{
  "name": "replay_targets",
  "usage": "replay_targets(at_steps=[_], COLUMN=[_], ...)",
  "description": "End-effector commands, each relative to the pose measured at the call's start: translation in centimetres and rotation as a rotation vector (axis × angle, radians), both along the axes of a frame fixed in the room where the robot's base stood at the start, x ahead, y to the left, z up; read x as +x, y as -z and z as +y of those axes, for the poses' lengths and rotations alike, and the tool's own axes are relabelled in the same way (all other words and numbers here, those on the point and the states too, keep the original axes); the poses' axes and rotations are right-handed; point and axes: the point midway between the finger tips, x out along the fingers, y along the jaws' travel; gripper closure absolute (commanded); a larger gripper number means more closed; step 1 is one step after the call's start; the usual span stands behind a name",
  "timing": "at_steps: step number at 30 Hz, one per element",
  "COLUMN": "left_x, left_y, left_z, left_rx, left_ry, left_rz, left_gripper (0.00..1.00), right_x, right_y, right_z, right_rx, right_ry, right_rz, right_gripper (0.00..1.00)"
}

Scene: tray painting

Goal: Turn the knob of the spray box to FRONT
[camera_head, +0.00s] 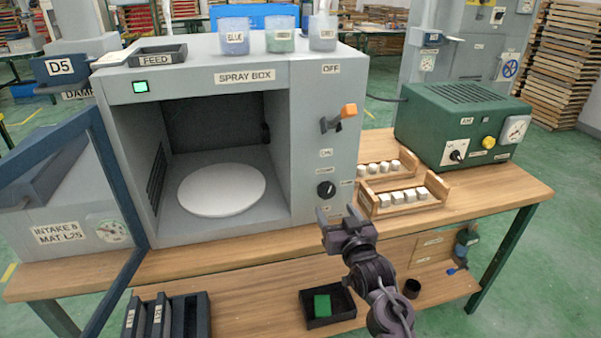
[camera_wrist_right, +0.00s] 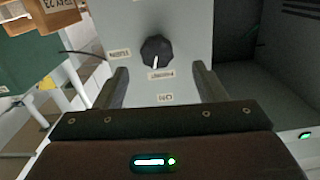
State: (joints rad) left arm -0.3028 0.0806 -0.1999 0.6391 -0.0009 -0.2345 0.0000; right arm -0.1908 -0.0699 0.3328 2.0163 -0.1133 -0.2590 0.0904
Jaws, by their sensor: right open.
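The spray box (camera_head: 245,76) is a large grey cabinet with its left-hinged door open. Its black round knob (camera_head: 326,190) sits low on the right front panel, with small labels around it. In the right wrist view, which looks upside down, the knob (camera_wrist_right: 156,52) shows a white pointer line directed down at a label (camera_wrist_right: 161,74) too small to read surely. My right gripper (camera_head: 347,222) is in front of the panel, below and right of the knob. In the wrist view its open, empty fingers (camera_wrist_right: 161,76) are apart, with the knob between and beyond their tips. My left gripper is not in view.
An orange-tipped lever (camera_head: 348,111) sits above the knob. Wooden racks of white blocks (camera_head: 403,199) stand right of the box, before a green unit (camera_head: 465,115). A white disc (camera_head: 221,189) lies inside the box. A black bin (camera_head: 327,308) is on the lower shelf.

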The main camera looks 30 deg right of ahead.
Motion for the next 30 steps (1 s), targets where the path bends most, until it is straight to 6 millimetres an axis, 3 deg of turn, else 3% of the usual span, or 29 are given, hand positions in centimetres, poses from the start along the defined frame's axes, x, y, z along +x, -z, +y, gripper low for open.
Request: replay_targets(at_steps=[5, 12, 18, 28, 30], left_x=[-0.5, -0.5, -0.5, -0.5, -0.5], left_y=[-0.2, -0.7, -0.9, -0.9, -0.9], left_z=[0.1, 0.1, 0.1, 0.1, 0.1], left_rx=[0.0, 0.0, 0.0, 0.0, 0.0], left_ry=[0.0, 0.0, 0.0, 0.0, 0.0], left_rz=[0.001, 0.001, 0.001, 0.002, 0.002], left_gripper=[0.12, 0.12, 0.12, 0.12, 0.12], right_x=[1.3, 5.1, 7.2, 7.6, 7.6], right_y=[-0.8, -0.8, -0.6, -0.5, -0.5], right_z=[-0.7, -1.5, -2.0, -2.1, -2.1], right_rx=[-0.001, -0.001, -0.001, -0.001, -0.001], right_ry=[0.007, 0.006, 0.006, 0.006, 0.006], right_rz=[-0.023, -0.021, -0.019, -0.018, -0.018], right_gripper=[0.36, 0.36, 0.36, 0.36, 0.44])
